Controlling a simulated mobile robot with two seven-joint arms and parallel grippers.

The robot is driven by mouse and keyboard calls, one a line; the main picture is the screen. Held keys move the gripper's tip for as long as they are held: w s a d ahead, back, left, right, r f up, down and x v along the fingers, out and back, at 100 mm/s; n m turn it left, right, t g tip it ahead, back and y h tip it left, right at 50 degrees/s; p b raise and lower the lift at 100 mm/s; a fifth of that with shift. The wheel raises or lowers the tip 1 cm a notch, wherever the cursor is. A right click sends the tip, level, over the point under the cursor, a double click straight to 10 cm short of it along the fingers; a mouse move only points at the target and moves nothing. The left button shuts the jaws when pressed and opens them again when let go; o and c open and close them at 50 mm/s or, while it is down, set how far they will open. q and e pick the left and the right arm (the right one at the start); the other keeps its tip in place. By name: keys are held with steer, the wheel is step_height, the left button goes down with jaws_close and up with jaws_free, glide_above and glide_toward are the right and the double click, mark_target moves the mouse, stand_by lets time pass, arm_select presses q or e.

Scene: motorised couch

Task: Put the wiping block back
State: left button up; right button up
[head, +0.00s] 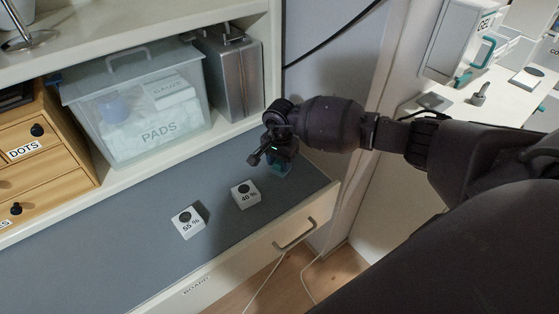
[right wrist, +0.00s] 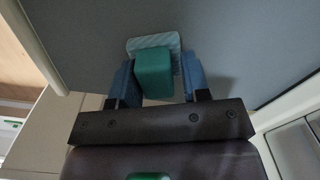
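The wiping block has a teal-green grip (right wrist: 153,72) on a pale striped pad (right wrist: 152,43). It rests on the grey surface near the right end of the drawer unit. A gap shows at the right finger; the left one is very close to the grip. My left gripper is not in view.
A clear PADS bin (head: 140,110), a metal canister (head: 232,75) and a wooden DOTS drawer box (head: 45,150) stand behind. A drawer handle (head: 295,235) is in front.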

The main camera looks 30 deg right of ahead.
steer(key=shift+o, duration=1)
steer(key=shift+r, duration=0.1)
